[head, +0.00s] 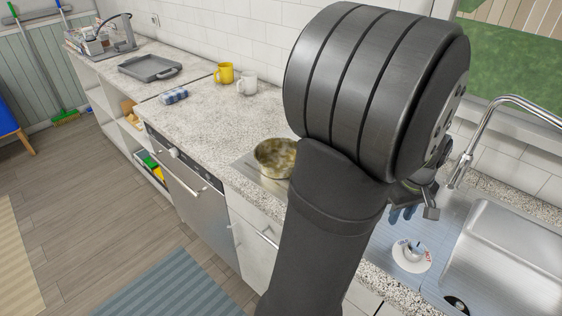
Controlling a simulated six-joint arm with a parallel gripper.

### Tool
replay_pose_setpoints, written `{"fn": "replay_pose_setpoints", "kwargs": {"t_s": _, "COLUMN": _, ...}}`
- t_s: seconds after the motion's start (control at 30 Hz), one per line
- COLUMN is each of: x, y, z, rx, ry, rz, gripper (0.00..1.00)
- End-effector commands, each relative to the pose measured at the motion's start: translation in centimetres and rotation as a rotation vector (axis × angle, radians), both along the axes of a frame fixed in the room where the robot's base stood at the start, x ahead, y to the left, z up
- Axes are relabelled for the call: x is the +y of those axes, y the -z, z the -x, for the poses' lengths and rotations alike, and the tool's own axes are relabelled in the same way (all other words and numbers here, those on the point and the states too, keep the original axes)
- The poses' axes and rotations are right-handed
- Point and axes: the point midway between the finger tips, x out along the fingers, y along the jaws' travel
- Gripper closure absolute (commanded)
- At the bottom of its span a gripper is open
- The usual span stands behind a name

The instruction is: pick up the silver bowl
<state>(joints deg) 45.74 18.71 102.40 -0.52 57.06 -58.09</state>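A round metal bowl (270,151) with shiny, yellowish-silver walls stands upright on the speckled counter, over a grey flat plate or mat (247,166). My arm hides its right side. It is the only bowl that clearly looks metallic. My gripper (418,204) shows only in part, behind and right of my arm, over the sink drainboard. It is apart from the bowl, well to its right. Its fingers are small and partly hidden, so I cannot tell whether they are open or hold anything.
A white saucer with a small cup (412,254) and blue items (403,214) lie on the drainboard (440,228) beside the sink (510,260). A tall faucet (490,125) rises behind. Yellow and white mugs (224,73), a folded blue cloth (173,96) and a grey tray (150,68) stand further left.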

Motion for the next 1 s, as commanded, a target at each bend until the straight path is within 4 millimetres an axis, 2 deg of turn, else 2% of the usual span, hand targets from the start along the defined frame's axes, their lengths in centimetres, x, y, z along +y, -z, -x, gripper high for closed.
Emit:
{"fn": "replay_pose_setpoints", "kwargs": {"t_s": 0.03, "x": 1.4, "y": -0.8, "z": -2.0, "rx": -0.006, "ry": -0.070, "rz": 0.010, "gripper": 0.71}}
{"fn": "replay_pose_setpoints", "kwargs": {"t_s": 0.2, "x": 6.4, "y": -3.5, "z": -7.9, "rx": -0.021, "ry": -0.298, "rz": 0.037, "gripper": 0.71}}
{"fn": "replay_pose_setpoints", "kwargs": {"t_s": 0.37, "x": 12.1, "y": -6.2, "z": -12.5, "rx": -0.040, "ry": -0.511, "rz": 0.063, "gripper": 0.71}}
{"fn": "replay_pose_setpoints", "kwargs": {"t_s": 0.5, "x": 17.9, "y": -8.6, "z": -15.6, "rx": -0.058, "ry": -0.698, "rz": 0.084, "gripper": 0.71}}
{"fn": "replay_pose_setpoints", "kwargs": {"t_s": 0.7, "x": 25.6, "y": -11.6, "z": -18.2, "rx": -0.083, "ry": -0.921, "rz": 0.108, "gripper": 0.71}}
{"fn": "replay_pose_setpoints", "kwargs": {"t_s": 0.8, "x": 28.1, "y": -12.6, "z": -18.7, "rx": -0.092, "ry": -0.992, "rz": 0.117, "gripper": 0.71}}
{"fn": "replay_pose_setpoints", "kwargs": {"t_s": 0.9, "x": 29.5, "y": -13.1, "z": -18.9, "rx": -0.096, "ry": -1.032, "rz": 0.121, "gripper": 0.71}}
{"fn": "replay_pose_setpoints", "kwargs": {"t_s": 1.0, "x": 30.0, "y": -12.8, "z": -19.0, "rx": -0.097, "ry": -1.047, "rz": 0.122, "gripper": 0.71}}
